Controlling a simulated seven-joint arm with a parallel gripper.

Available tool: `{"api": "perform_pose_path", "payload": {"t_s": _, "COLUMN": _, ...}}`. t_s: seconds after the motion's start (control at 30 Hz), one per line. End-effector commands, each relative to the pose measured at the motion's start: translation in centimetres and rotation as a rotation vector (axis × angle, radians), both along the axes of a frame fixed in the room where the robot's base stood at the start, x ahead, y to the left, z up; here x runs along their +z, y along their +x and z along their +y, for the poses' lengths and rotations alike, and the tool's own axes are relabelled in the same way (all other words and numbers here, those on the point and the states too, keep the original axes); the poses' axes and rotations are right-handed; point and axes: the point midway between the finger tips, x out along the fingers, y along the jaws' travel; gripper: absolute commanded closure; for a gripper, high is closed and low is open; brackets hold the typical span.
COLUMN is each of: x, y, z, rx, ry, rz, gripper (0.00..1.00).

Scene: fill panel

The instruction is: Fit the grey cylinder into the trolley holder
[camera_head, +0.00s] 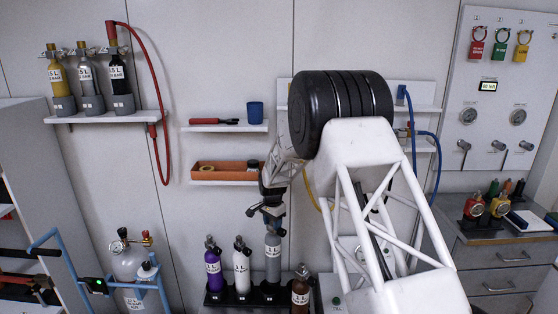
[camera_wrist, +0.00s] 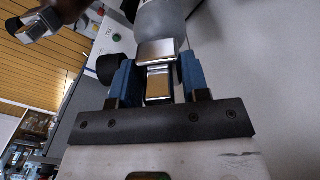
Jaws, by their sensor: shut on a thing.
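The grey cylinder (camera_head: 272,262) is upright at the black floor rack (camera_head: 232,300), right of the purple and white cylinders. It sits higher than those two; I cannot tell if its base is clear of its slot. My gripper (camera_head: 268,214) is above it, shut on its valve. In the wrist view my gripper's blue fingers (camera_wrist: 158,82) flank the metal valve block (camera_wrist: 157,50), with the grey body (camera_wrist: 163,20) beyond. The blue-framed trolley (camera_head: 165,288) is at lower left, carrying a large pale cylinder (camera_head: 128,262). I cannot make out an empty holder on it.
The purple (camera_head: 213,262), white (camera_head: 242,270) and brown (camera_head: 300,292) cylinders stand close to the grey one. Wall shelves hold small cylinders (camera_head: 87,80), an orange tray (camera_head: 222,172) and a blue cup (camera_head: 255,112). A red hose (camera_head: 160,100) hangs at left.

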Motion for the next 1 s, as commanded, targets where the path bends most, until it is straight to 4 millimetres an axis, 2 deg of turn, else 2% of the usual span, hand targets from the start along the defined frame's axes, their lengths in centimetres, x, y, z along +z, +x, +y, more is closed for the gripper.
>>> {"api": "perform_pose_path", "payload": {"t_s": 0.27, "x": -0.3, "y": 0.3, "z": -4.9, "rx": 0.089, "ry": 0.0, "rz": -0.003, "gripper": 1.0}}
{"api": "perform_pose_path", "payload": {"t_s": 0.7, "x": -1.6, "y": -0.1, "z": -14.8, "rx": 0.298, "ry": -0.001, "rz": -0.004, "gripper": 1.0}}
{"api": "perform_pose_path", "payload": {"t_s": 1.0, "x": -2.3, "y": -0.7, "z": -19.5, "rx": 0.401, "ry": -0.001, "rz": -0.004, "gripper": 1.0}}
